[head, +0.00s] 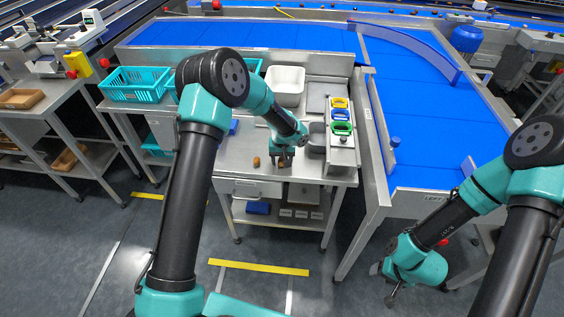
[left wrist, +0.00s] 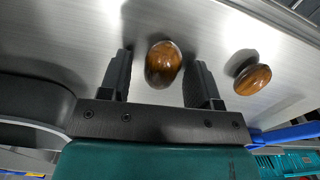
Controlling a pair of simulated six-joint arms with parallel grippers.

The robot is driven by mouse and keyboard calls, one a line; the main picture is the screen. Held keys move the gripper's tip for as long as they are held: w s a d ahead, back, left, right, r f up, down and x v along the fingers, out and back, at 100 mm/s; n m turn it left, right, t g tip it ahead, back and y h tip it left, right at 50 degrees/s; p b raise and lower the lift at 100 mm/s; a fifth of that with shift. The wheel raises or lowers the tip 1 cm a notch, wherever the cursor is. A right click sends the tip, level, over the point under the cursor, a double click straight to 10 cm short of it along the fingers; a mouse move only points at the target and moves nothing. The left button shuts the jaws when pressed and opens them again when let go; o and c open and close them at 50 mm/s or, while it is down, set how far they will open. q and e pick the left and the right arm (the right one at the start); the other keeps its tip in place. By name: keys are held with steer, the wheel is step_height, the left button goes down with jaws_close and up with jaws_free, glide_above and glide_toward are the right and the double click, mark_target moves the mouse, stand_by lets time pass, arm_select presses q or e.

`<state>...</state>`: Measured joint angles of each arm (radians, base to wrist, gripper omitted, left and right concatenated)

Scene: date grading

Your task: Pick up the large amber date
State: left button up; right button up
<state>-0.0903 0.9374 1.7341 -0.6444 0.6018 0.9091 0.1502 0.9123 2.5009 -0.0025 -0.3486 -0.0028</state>
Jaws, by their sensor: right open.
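In the left wrist view a glossy amber-brown date (left wrist: 163,66) lies between the spread fingers of my left gripper (left wrist: 164,62), with a gap on each side. A second brown date (left wrist: 253,79) lies apart, outside the fingers to the right. In the head view my left gripper (head: 284,161) points down low over the steel table, and the outer date (head: 256,162) lies to its left. The date at the fingers is mostly hidden there. I cannot tell their true sizes for sure. My right gripper (head: 391,296) is open and empty, away from the table at lower right.
The steel table (head: 232,162) has free room left of the dates. A white bin (head: 287,80), a teal basket (head: 138,84) and yellow, blue and green containers (head: 341,115) stand farther back. The blue conveyor (head: 415,110) runs along the right.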

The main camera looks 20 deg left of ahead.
mark_target(282, 159)
arm_select(q)
steer(key=c, duration=0.6)
steer(key=shift+o, duration=0.2)
steer(key=shift+r, duration=0.1)
steer(key=shift+r, duration=1.5)
steer(key=shift+s+r, duration=0.2)
steer(key=shift+s, duration=0.05)
steer(key=s+d+r, duration=0.1)
steer(key=s+d, duration=0.3)
steer(key=s, duration=1.1)
steer(key=shift+d+r, duration=0.2)
steer(key=shift+w, duration=0.15)
